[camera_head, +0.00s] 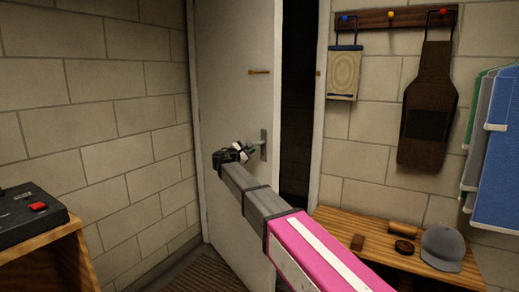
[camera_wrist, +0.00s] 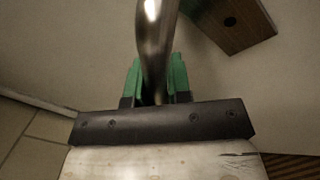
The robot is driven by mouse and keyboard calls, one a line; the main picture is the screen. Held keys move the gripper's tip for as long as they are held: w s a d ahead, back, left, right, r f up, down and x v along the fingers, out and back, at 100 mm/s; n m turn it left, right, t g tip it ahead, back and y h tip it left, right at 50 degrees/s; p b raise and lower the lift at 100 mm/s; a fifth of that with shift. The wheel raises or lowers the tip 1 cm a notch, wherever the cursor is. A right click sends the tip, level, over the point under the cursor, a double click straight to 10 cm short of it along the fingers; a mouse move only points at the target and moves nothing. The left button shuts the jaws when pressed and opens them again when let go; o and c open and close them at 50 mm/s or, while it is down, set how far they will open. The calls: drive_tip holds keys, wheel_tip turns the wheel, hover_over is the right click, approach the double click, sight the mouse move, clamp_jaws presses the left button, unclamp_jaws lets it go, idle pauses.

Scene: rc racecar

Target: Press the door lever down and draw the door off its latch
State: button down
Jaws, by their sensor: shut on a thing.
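The pale door (camera_head: 228,100) stands ajar, with a dark gap between its free edge and the frame at the right. Its lever plate (camera_head: 263,144) is near that edge; it also shows in the wrist view (camera_wrist: 228,22). My gripper (camera_head: 242,150) is at the lever. In the wrist view, the green fingers of my gripper (camera_wrist: 155,80) are shut on the shiny metal door lever (camera_wrist: 154,35), one on each side. In the head view my gripper hides most of the lever, so its tilt is unclear.
A block wall (camera_head: 100,100) runs along the left. A wooden table with a black device (camera_head: 30,215) stands front left. A wooden bench (camera_head: 350,225) at the right bears a grey cap (camera_head: 443,248) and small items. A ribbed mat (camera_head: 205,272) lies before the door.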

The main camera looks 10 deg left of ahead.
drive_tip(key=shift+s+a+r, duration=0.15)
drive_tip(key=shift+s+a, duration=0.05)
drive_tip(key=shift+s, duration=0.2)
drive_tip(key=shift+d, duration=0.1)
drive_tip(key=c, duration=1.1)
unclamp_jaws()
drive_tip(key=shift+s, duration=0.1)
drive_tip(key=shift+o, duration=0.2)
drive_tip(key=v, duration=1)
drive_tip(key=shift+s+a, duration=0.2)
drive_tip(key=shift+s, duration=0.1)
